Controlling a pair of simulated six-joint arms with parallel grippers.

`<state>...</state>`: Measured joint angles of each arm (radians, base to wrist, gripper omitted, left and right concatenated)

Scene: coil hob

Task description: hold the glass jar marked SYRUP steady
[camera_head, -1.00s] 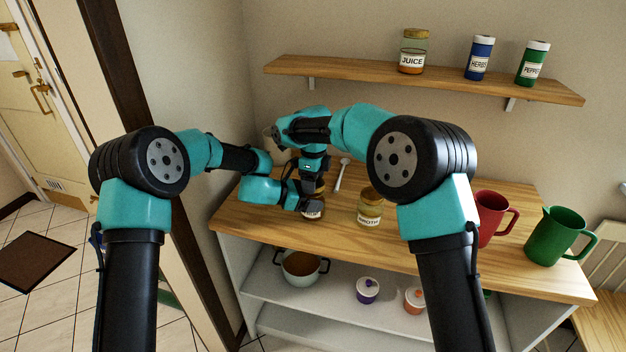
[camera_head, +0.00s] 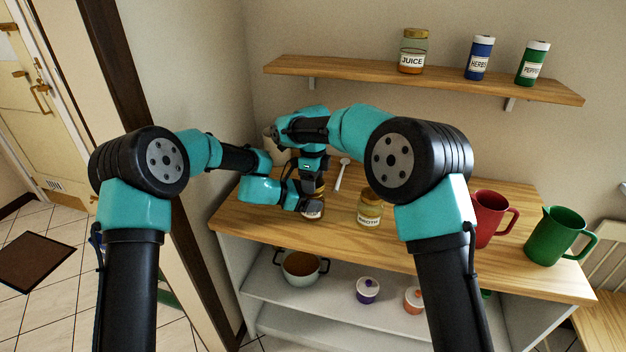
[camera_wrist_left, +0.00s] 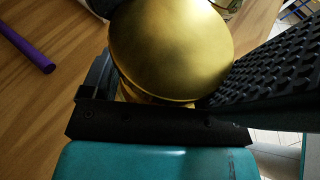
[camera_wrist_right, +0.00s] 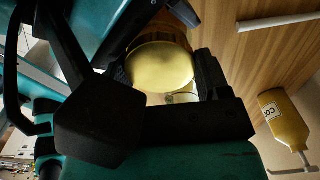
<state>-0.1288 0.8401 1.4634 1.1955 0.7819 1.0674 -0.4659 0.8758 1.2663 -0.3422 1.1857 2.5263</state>
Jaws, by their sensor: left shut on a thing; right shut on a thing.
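In the head view a glass jar (camera_head: 313,212) stands on the wooden counter, mostly hidden by my grippers; its label is too covered to read. Its gold lid fills the middle of the left wrist view (camera_wrist_left: 170,45) and also shows in the right wrist view (camera_wrist_right: 160,66). My left gripper (camera_head: 300,203) comes in from the left low on the jar and is shut on it, one finger on each side. My right gripper (camera_head: 314,184) reaches down from above and is shut on the same jar near its lid.
A gold-lidded jar marked BROTH (camera_head: 370,209) stands just right. A pale spoon (camera_head: 342,174) lies behind. A red mug (camera_head: 490,217) and green jug (camera_head: 556,236) stand farther right. A wall shelf (camera_head: 420,80) holds a JUICE jar and two shakers. A pot (camera_head: 301,267) sits below.

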